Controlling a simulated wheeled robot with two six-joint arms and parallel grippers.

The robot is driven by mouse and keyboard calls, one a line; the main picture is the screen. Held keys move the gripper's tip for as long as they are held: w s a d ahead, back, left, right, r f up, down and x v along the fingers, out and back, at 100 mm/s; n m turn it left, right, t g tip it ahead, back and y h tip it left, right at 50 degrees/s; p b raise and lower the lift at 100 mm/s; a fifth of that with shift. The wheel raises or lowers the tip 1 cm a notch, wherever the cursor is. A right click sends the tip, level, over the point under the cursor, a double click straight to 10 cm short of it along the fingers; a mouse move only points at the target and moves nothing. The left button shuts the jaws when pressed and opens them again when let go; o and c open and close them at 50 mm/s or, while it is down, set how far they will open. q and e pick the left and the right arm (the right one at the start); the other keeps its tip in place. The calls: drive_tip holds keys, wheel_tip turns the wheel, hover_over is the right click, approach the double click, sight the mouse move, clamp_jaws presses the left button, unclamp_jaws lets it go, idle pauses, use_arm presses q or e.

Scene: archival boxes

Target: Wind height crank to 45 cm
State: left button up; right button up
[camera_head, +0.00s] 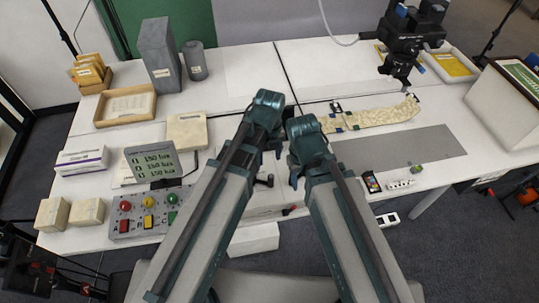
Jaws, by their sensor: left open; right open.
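My two arms come in from the bottom and bend at teal joints over the middle of the table. Neither gripper visibly holds anything.
A control box (145,222) with coloured buttons and a digital display (153,161) stands left. Boxes, a wooden tray (125,105) and grey cases (159,55) fill the left.

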use_arm(q)
drive_tip(key=shift+c, duration=1.4)
drive_tip(key=shift+w+d+f+n, duration=0.15)
drive_tip(key=shift+w+n, duration=0.1)
drive_tip(key=shift+n, duration=0.25)
drive_tip(key=shift+c, duration=1.1)
drive_tip(key=w+n, duration=0.1)
drive_tip(key=n, duration=0.2)
drive_tip(key=w+n+b, duration=0.1)
drive_tip(key=n, duration=0.1)
drive_tip(key=w+d+f+n+g, duration=0.1)
drive_tip(key=n, duration=0.2)
drive_tip(key=shift+w+f+n+b, duration=0.1)
drive_tip(key=shift+w+n+b, duration=0.2)
clamp_jaws()
drive_tip(key=w+d+f+n+g+b, duration=0.1)
drive_tip(key=w+n, duration=0.5)
drive_tip(key=n, duration=1.1)
drive_tip(key=shift+d+f+n+g+y+b, duration=0.3)
drive_tip(key=shift+d+n+y+b, duration=0.1)
drive_tip(key=shift+d+b, duration=0.15)
